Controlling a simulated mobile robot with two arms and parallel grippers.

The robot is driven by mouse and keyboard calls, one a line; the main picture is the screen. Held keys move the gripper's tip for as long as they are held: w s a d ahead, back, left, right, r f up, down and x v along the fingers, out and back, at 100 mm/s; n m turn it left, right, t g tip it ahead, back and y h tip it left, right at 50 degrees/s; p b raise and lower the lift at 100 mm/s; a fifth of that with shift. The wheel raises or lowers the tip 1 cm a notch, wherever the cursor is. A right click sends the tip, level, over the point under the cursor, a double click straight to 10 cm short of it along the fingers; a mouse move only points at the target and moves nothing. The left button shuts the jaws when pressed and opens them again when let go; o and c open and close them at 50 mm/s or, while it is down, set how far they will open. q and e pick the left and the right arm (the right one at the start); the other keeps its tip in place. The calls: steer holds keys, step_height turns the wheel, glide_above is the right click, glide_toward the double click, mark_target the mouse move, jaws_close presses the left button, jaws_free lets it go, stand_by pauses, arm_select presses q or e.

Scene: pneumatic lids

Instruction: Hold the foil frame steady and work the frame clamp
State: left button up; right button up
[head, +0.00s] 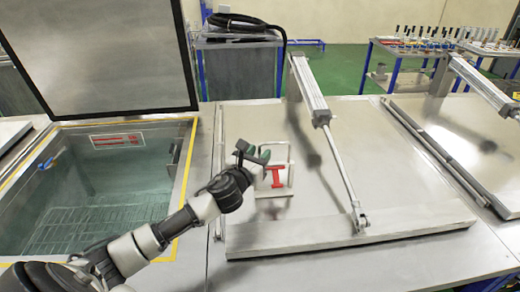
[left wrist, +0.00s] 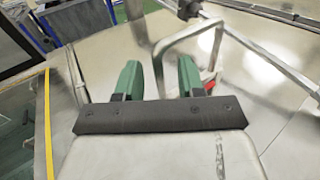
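A thin pale metal frame (head: 290,166), a rectangular loop, stands on the closed grey lid in the head view. A red clamp-like piece (head: 275,177) shows inside the loop, low down. My left gripper (head: 252,153) has green fingers and is at the loop's upper left side. In the left wrist view the fingers (left wrist: 159,80) are apart. One leg of the frame (left wrist: 157,62) appears between them, with no visible grip on it. The red piece (left wrist: 210,80) is partly hidden behind the right finger. My right gripper is not in view.
An open tank (head: 100,190) with a raised lid (head: 105,55) lies at the left. A pneumatic cylinder (head: 310,90) and its rod cross the closed lid (head: 400,170) right of the frame. Carts with small items stand behind. The lid's front left area is clear.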

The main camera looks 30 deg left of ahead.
arm_select(q)
steer(key=shift+w, duration=0.5)
jaws_close()
stand_by(0.8)
